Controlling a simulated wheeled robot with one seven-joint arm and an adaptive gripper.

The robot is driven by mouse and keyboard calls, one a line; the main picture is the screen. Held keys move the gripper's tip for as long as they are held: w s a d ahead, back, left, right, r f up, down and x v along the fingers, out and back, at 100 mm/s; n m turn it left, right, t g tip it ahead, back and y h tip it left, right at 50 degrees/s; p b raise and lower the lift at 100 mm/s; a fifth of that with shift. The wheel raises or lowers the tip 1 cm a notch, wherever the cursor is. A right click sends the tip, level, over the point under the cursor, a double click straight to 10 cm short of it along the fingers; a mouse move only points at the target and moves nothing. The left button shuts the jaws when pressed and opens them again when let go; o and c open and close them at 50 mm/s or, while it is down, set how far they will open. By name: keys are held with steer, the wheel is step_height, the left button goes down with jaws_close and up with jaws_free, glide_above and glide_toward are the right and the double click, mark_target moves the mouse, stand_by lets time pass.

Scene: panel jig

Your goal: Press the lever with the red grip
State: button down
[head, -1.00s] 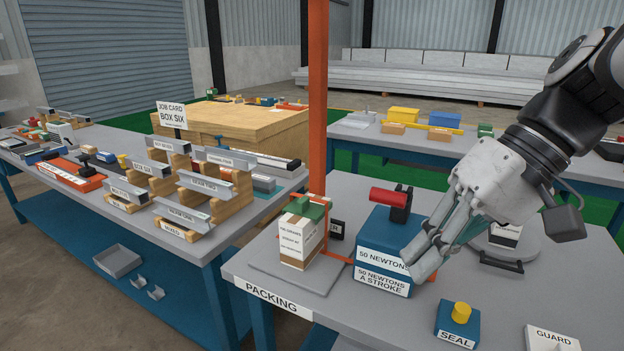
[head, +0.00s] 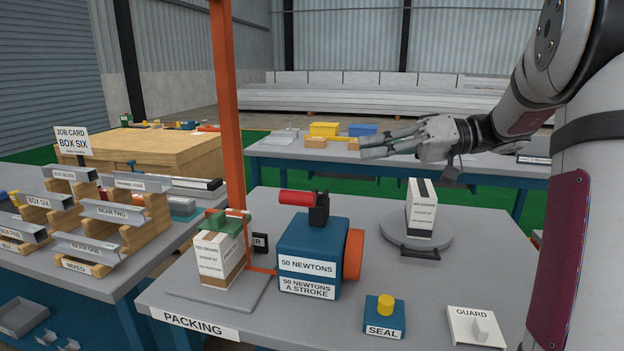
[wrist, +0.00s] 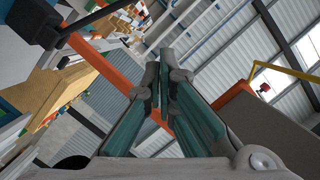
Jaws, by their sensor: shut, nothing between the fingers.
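The lever with the red grip (head: 297,197) sticks out to the left from a black bracket on top of a blue box (head: 308,243) labelled "50 NEWTONS" and "50 NEWTONS A STROKE". An orange disc (head: 353,254) is on the box's right side. My gripper (head: 361,148) is raised above and to the right of the lever, well apart from it, with its fingers pointing left. In the wrist view the fingers (wrist: 164,62) are closed together with nothing between them. The wrist view shows mainly roof and wall, and I cannot make out the lever there.
An orange post (head: 228,110) stands left of the box, beside a carton (head: 219,258) with a green top. On the right are a round turntable (head: 392,232) bearing a carton (head: 421,210), a yellow SEAL button (head: 385,306) and a white GUARD switch (head: 478,328).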

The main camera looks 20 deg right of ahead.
mark_target(310, 196)
steer(key=shift+a, duration=0.1)
steer(key=w+a+f+b, duration=0.1)
steer(key=a+f, duration=0.3)
steer(key=a, duration=0.6)
steer(key=shift+w+a+f, duration=0.2)
steer(key=shift+w+f, duration=0.1)
steer(key=shift+w, duration=0.15)
steer(key=shift+b, duration=0.4)
